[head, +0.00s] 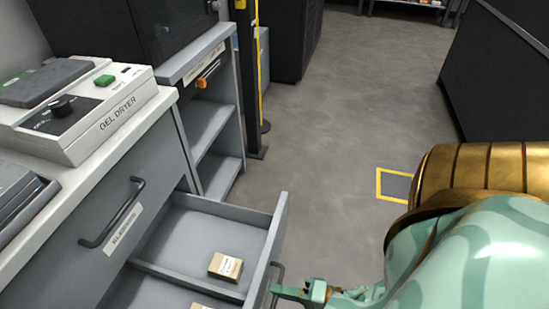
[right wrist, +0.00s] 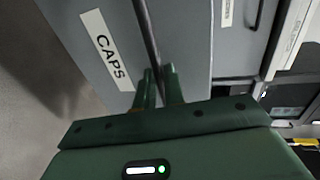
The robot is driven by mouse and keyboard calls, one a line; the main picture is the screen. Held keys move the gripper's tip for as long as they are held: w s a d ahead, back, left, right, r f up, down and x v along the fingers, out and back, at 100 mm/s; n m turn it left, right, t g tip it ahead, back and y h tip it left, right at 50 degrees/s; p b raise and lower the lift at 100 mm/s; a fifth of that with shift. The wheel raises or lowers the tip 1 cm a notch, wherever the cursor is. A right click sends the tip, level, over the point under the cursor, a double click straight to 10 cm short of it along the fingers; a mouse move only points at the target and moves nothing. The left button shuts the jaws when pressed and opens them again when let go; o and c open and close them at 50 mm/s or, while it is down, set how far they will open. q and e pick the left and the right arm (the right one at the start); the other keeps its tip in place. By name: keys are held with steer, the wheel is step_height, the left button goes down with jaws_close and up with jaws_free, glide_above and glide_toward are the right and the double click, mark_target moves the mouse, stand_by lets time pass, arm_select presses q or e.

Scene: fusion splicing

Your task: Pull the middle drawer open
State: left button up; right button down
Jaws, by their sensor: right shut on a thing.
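The middle drawer (head: 227,211) stands well open below a closed upper drawer in the head view. Its front also shows in the right wrist view (right wrist: 190,50), with a white label reading CAPS. A dark bar handle (right wrist: 147,32) runs along that front. My right gripper (head: 277,290) is at the handle on the outer face of the drawer. In the right wrist view its two green fingers (right wrist: 159,82) are shut around the handle. My left gripper is not in view.
Small cardboard boxes (head: 226,266) lie inside the drawer, which has a divider. The upper drawer (head: 95,215) is closed. A gel dryer (head: 110,124) sits on the counter. Open shelves (head: 208,128) stand beyond. The floor (head: 330,140) to the right is mostly clear.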

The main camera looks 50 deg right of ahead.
stand_by(0.3)
steer(key=c, duration=1.5)
jaws_free()
steer(key=shift+s, duration=0.1)
